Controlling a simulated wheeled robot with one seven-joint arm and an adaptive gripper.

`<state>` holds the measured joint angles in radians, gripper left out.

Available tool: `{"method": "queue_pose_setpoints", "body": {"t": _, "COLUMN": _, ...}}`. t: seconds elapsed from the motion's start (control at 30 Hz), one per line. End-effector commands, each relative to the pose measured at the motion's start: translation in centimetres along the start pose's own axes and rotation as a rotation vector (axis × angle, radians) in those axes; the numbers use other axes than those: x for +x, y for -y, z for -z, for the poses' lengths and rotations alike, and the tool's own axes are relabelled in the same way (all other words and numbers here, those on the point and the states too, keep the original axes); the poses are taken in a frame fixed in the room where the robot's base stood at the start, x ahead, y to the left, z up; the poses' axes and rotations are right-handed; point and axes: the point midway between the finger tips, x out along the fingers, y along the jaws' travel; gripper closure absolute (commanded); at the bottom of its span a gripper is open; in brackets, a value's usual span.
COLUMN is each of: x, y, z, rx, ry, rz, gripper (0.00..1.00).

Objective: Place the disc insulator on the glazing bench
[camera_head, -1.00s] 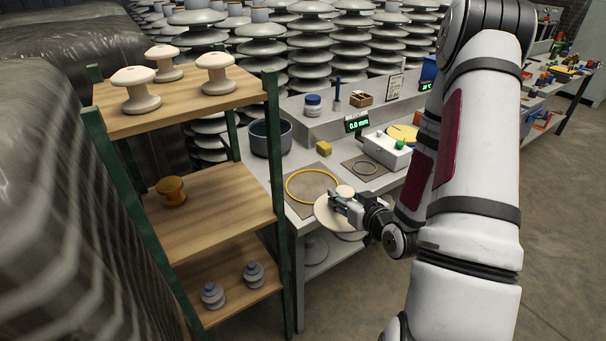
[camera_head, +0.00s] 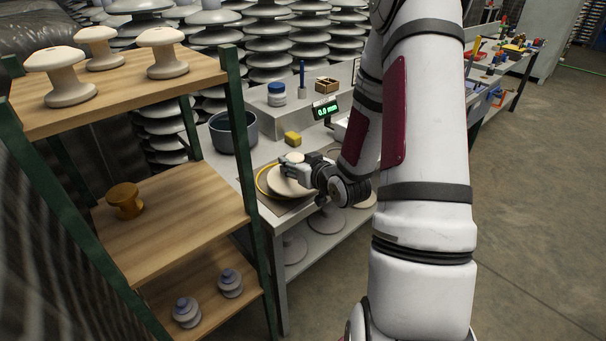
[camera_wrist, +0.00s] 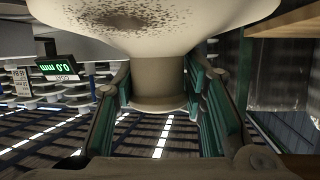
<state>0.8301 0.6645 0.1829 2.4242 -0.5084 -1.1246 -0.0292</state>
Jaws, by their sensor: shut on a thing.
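The disc insulator is a cream, wide disc (camera_head: 287,184) with a narrower neck and knob. My gripper (camera_head: 293,166) is shut on its neck. In the wrist view the speckled disc (camera_wrist: 150,22) fills the top, and the green-padded fingers of my gripper (camera_wrist: 160,92) stand either side of the neck. The glazing bench (camera_head: 275,215) is grey. On it the disc overlaps a yellow ring (camera_head: 262,184) on a brown mat and hides most of the ring. I cannot tell whether the disc touches the mat or hangs just above it.
A wooden shelf rack (camera_head: 175,215) with green posts stands close on the left, holding cream, amber and grey insulators. On the bench are a dark pot (camera_head: 234,131), a yellow sponge (camera_head: 292,138), a blue-lidded jar (camera_head: 277,94) and a 0.0 mm display (camera_head: 325,109).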

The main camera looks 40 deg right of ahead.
Motion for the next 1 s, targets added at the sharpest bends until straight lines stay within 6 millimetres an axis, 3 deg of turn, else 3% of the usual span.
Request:
{"method": "queue_pose_setpoints", "body": {"t": 0.2, "x": 4.2, "y": 0.3, "z": 1.3, "rx": -0.002, "ry": -0.008, "rz": 0.002, "gripper": 1.00}}
{"method": "queue_pose_setpoints", "body": {"t": 0.33, "x": 5.6, "y": 0.3, "z": 1.6, "rx": -0.002, "ry": -0.007, "rz": 0.001, "gripper": 1.00}}
{"method": "queue_pose_setpoints", "body": {"t": 0.53, "x": 6.3, "y": 0.3, "z": 1.6, "rx": -0.001, "ry": -0.005, "rz": 0.001, "gripper": 1.00}}
{"method": "queue_pose_setpoints", "body": {"t": 0.8, "x": 7.3, "y": 0.2, "z": -1.1, "rx": 0.001, "ry": -0.004, "rz": 0.000, "gripper": 1.00}}
{"method": "queue_pose_setpoints", "body": {"t": 1.0, "x": 7.4, "y": 0.2, "z": -1.5, "rx": -0.002, "ry": -0.007, "rz": 0.000, "gripper": 1.00}}
